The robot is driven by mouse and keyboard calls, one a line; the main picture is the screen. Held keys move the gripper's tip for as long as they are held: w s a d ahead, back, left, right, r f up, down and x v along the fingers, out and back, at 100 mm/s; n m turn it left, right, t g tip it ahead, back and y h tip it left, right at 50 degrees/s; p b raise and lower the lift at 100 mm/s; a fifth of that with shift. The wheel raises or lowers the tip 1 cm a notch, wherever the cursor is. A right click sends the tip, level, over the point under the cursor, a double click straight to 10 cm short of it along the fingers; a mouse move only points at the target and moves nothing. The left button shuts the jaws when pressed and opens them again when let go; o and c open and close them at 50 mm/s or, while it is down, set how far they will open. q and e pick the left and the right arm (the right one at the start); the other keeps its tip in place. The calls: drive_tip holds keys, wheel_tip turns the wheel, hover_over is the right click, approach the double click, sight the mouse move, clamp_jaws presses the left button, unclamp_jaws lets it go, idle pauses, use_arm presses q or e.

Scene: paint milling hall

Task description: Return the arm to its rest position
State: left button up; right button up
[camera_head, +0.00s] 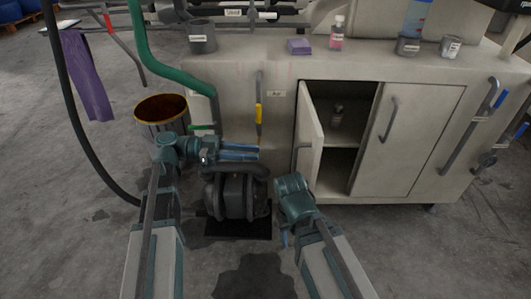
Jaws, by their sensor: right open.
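My left arm comes up from the bottom left. Its gripper (240,151) points right, in front of the cabinet face and above the dark pump. Its two blue fingers lie close together in this view, and I cannot tell whether they are apart. I see nothing held in it. My right arm comes up from the bottom right. Its gripper (285,240) points down beside the pump, mostly hidden behind its own wrist. It is open, and I see nothing in it.
The cabinet (420,140) has one door (310,140) standing open, with a small bottle (338,113) inside. A dark pump (238,195), a bucket (162,108) and a green hose (150,60) are near my left arm. Containers stand on top. Floor at right is clear.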

use_arm(q)
drive_tip(key=shift+a, duration=0.6)
